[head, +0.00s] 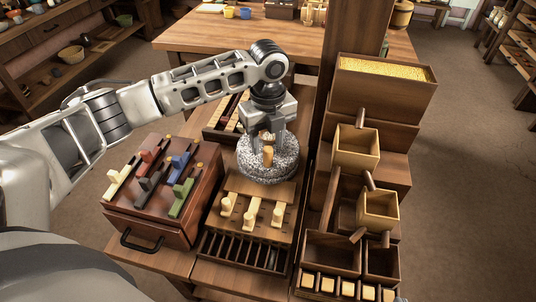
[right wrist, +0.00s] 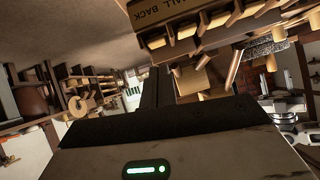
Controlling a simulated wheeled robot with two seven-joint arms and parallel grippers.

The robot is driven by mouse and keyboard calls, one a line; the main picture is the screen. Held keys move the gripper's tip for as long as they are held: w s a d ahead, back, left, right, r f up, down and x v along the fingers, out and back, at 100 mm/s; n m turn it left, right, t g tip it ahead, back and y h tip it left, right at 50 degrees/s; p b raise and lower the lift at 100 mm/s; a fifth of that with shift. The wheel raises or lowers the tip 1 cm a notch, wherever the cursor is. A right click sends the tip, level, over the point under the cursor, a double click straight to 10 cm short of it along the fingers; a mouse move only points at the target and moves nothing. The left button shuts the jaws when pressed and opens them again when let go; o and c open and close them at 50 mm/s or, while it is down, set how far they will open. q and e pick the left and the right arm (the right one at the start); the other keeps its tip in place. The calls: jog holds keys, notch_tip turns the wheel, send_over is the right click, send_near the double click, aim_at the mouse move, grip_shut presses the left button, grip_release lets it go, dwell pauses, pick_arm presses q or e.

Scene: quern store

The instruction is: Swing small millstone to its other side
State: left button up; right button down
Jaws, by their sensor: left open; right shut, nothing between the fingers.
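The small millstone (head: 262,173) is a round, speckled grey stone on a wooden stand in the middle of the head view. An upright orange-brown wooden peg (head: 267,157) stands on its near part. My left gripper (head: 267,143) points down just over the stone, with its open fingers on either side of the peg area. Whether they touch the peg or stone cannot be told. A speckled edge of the millstone also shows in the right wrist view (right wrist: 262,51). My right gripper (right wrist: 157,88) is shut and empty in the right wrist view, away from the stone.
A brown box (head: 150,215) with coloured sliders stands left of the stone. Pale wooden pegs (head: 250,219) stand in front of it, above a slotted rack (head: 245,252). A thick post (head: 340,70) and stepped grain bins (head: 380,90) rise close on the right.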

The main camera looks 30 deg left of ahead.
aim_at(268, 148)
pick_arm(q)
notch_tip(268, 148, down, 5)
pick_arm(e)
jog(key=shift+w+f, duration=0.1)
jog(key=shift+f, duration=0.05)
